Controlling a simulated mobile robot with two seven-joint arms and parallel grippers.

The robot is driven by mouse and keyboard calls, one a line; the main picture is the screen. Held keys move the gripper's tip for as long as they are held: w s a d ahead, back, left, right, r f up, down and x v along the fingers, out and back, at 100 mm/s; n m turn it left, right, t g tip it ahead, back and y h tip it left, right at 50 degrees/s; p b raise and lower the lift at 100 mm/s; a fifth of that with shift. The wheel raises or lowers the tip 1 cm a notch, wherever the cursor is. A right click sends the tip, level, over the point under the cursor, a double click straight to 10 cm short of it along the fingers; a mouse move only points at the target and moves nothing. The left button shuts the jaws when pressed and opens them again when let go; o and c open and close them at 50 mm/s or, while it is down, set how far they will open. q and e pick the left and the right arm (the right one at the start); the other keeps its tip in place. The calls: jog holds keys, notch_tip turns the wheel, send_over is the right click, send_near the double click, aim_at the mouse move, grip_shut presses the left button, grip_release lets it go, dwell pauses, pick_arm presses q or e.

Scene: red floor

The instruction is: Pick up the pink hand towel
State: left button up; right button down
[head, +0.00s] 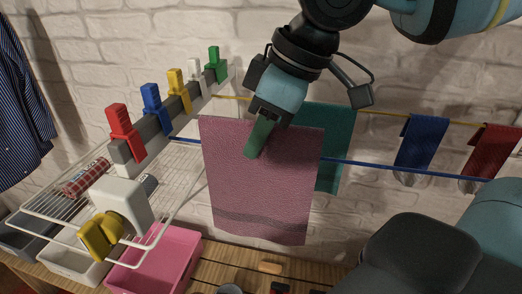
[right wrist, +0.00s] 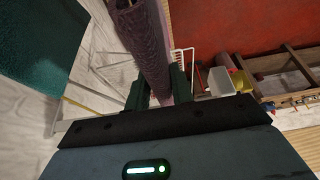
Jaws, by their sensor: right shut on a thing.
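The pink hand towel (head: 265,190) hangs spread out, with darker stripes near its lower edge. My right gripper (head: 262,135) reaches down from above and is shut on the towel near its top edge. In the right wrist view the towel (right wrist: 150,45) runs up from between the two dark green fingers (right wrist: 158,92). In the head view the towel's top edge is above the blue line (head: 350,162), which passes out of sight behind it. I cannot tell whether the towel still touches the line. My left gripper is not in view.
A teal towel (head: 335,130) hangs behind; blue (head: 421,140) and red (head: 490,150) cloths hang to the right. A rail with coloured clips (head: 152,98), a white wire rack (head: 55,205) and a pink bin (head: 160,262) stand left. A slatted wooden surface (head: 215,262) is below.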

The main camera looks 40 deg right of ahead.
jog(key=r, duration=0.8)
jog(key=shift+s+a+r, duration=0.1)
jog(key=shift+s+a, duration=0.05)
jog(key=shift+a, duration=0.05)
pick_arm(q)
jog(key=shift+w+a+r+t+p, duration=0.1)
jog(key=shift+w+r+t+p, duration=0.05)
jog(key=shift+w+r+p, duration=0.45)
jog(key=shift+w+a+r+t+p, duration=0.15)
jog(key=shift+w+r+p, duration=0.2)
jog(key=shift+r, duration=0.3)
pick_arm(e)
jog(key=s+d, duration=0.3)
jog(key=s, duration=1)
jog(key=shift+s+d, duration=0.3)
